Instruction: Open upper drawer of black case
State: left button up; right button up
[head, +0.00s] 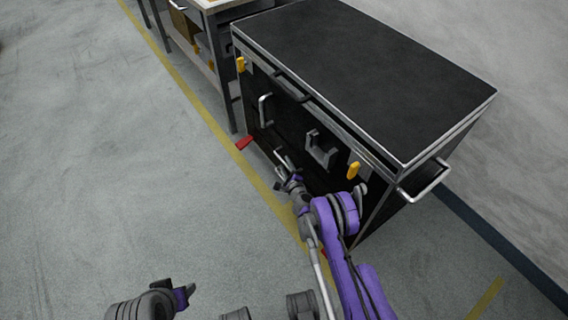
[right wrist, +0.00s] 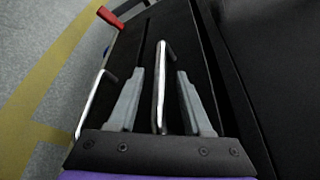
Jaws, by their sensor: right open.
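The black case (head: 365,50) stands at the upper right in the head view, its dark front facing my arms. My right gripper (head: 283,165) is at the lower part of this front, open. In the right wrist view a silver bar handle (right wrist: 161,75) lies between its two spread grey fingers, with gaps on both sides. A second silver handle (right wrist: 95,100) is to the left of the fingers. No drawer stands visibly out; drawer seams are hard to make out. My left gripper (head: 186,295) is low over the floor, away from the case; its jaws are unclear.
The front also carries a silver handle (head: 264,110), a grey bracket (head: 320,152) and yellow latches (head: 353,171). A red pedal (head: 244,143) sticks out at the foot. A metal workbench (head: 213,55) stands left of the case. The floor at left is clear.

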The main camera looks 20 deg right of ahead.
jog(key=shift+x, duration=0.95)
jog(key=shift+c, duration=0.3)
grip_shut()
dwell(0.5)
